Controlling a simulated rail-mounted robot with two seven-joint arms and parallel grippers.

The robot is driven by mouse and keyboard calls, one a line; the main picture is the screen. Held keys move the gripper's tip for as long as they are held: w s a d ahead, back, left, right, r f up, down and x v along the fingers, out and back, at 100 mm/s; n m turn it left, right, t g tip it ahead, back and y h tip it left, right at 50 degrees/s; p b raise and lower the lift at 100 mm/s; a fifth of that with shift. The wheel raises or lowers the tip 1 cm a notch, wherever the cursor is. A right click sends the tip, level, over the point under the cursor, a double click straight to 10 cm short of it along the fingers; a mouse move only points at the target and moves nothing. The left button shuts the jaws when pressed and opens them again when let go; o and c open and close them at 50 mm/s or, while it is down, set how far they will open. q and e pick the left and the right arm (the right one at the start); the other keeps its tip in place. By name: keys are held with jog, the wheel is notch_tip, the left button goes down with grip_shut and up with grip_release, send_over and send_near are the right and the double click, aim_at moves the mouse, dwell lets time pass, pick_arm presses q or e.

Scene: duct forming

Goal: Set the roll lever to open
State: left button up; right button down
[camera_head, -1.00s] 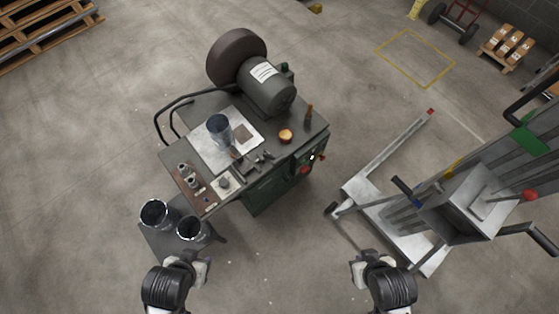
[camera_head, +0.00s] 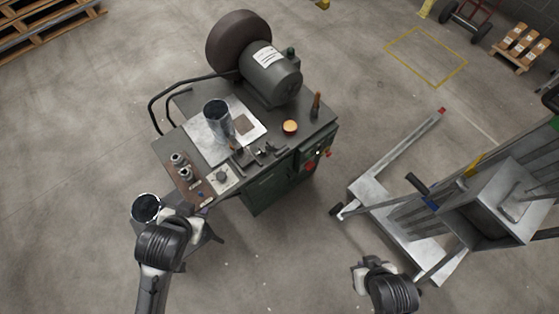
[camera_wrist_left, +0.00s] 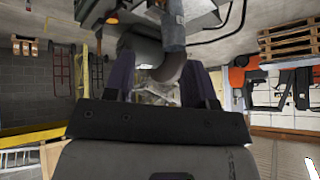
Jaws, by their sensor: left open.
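The green machine bench (camera_head: 268,190) stands in the middle of the head view. A small dark metal mechanism with bars (camera_head: 262,152) sits on its top near the front; I cannot tell which part is the roll lever or how it is set. Red controls (camera_head: 307,167) are on its right side. My left gripper (camera_head: 196,216) is over the low stand left of the bench, apart from the mechanism. In the left wrist view its two fingers (camera_wrist_left: 160,80) are spread, with grey rounded shapes beyond them. My right gripper (camera_head: 362,278) is low at the right; its fingers are unclear.
A motor with a large wheel (camera_head: 270,72) fills the bench's back. A metal cylinder (camera_head: 217,118) stands on a light plate on it. Another cylinder (camera_head: 146,207) is beside my left arm. A wheeled lift (camera_head: 400,225) stands at the right. Floor between bench and lift is clear.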

pick_arm(q)
jog(key=w+f+m+t+b, duration=0.65)
jog(key=w+f+b, duration=1.05)
jog(key=w+f, duration=0.45)
jog(key=m+g+h, duration=0.2)
jog(key=m+h, duration=0.6)
jog(key=h, duration=0.6)
send_near(280, 153)
jog(key=x, duration=0.3)
jog(key=b+x, duration=0.1)
jog(key=x, duration=0.2)
jog(key=f+x, duration=0.1)
jog(key=x, duration=0.3)
jog(key=shift+w+a, duration=0.1)
jog(key=shift+w, duration=0.1)
jog(key=shift+c, duration=0.4)
grip_shut()
jog(key=shift+n, duration=0.25)
